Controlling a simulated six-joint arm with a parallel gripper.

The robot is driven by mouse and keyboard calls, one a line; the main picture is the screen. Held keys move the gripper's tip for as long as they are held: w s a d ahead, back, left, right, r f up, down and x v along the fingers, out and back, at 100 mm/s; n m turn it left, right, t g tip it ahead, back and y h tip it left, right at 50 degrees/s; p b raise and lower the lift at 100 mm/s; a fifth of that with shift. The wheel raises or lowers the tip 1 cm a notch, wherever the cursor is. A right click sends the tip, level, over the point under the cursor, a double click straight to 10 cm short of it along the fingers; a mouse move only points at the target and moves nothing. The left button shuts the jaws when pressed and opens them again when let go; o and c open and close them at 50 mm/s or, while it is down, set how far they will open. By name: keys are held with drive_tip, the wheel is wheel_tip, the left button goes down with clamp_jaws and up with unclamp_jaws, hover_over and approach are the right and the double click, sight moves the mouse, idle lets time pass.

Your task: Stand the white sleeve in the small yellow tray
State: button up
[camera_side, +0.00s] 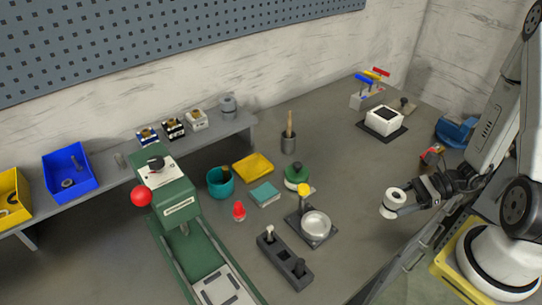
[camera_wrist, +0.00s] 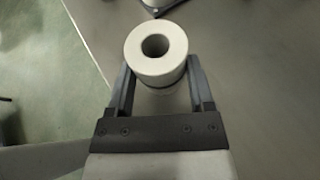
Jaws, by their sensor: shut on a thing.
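The white sleeve (camera_side: 389,209) is a short, thick ring with a round hole. My gripper (camera_side: 408,201) is shut on it at the right of the side view, around the table's front edge. In the wrist view the sleeve (camera_wrist: 158,69) sits between the two dark fingers (camera_wrist: 161,82), its open end facing the camera. The small yellow tray (camera_side: 253,168) lies on the table left of centre in the side view, well apart from my gripper. It looks flat, shallow and empty.
A teal bowl (camera_side: 220,183), teal block (camera_side: 264,194), green-capped item (camera_side: 296,176) and dark cup with a stick (camera_side: 289,143) stand around the tray. A round metal dish (camera_side: 316,224) and dark block (camera_side: 284,262) are nearer. A green press (camera_side: 179,208) stands left.

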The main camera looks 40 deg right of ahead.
idle(0.5)
drive_tip(key=shift+w, duration=0.45)
drive_tip(key=w+a+r, duration=0.4)
drive_tip(key=w+a, duration=0.3)
drive_tip(key=w, duration=0.3)
drive_tip(key=w+a+r, duration=0.5)
drive_tip(key=w+a, duration=0.1)
drive_tip(key=w, duration=0.5)
drive_tip(key=shift+a+m+t, duration=0.4)
drive_tip(key=shift+w, duration=0.15)
hover_over(260, 169)
drive_tip(key=f, duration=0.8)
drive_tip(key=shift+s+d+f, duration=0.1)
drive_tip(key=shift+s+f, duration=0.15)
drive_tip(key=shift+s, duration=0.15)
drive_tip(key=shift+w+f, duration=0.35)
drive_tip(key=shift+f, duration=0.05)
